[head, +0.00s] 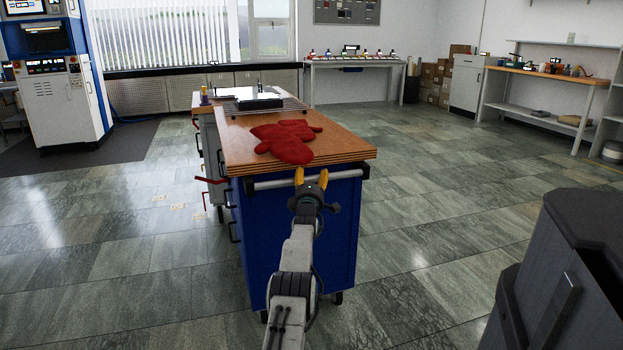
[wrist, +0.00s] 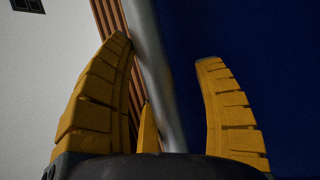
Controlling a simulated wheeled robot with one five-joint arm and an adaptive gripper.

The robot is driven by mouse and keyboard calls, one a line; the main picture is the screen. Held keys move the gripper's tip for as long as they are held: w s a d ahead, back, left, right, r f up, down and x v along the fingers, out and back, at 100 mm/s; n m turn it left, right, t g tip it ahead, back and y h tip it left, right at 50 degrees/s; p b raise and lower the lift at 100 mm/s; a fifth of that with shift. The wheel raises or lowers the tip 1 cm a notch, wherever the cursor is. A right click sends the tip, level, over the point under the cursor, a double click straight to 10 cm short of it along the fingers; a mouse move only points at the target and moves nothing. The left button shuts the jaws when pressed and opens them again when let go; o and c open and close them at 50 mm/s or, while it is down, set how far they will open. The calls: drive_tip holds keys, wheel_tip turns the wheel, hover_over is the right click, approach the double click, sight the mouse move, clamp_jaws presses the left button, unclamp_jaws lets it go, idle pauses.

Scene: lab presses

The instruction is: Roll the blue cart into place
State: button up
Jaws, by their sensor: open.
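The blue cart (head: 300,225) stands on the tiled floor in front of me, with a wooden top (head: 345,146) and dark castors. A light metal handle bar (head: 335,174) runs along its near side, just below the top. My gripper (head: 312,177) is at this bar, near its middle. In the wrist view my gripper's yellow fingers (wrist: 170,85) are open, with the bar (wrist: 157,80) passing between them, closer to the left finger. I cannot tell whether a finger touches the bar. The cart's blue side (wrist: 270,70) fills the right of that view.
Red cloth-like mitts (head: 286,140) lie on the cart top. Another bench (head: 205,100) stands directly behind the cart. A dark grey bin-like object (head: 580,255) is at the near right.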

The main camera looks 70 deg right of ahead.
drive_tip(key=shift+s+a+r, duration=0.1)
drive_tip(key=shift+a+r, duration=0.05)
drive_tip(key=shift+r, duration=0.1)
drive_tip(key=shift+v, duration=0.9)
drive_tip(key=v, duration=1)
drive_tip(key=shift+f, duration=0.25)
idle(0.6)
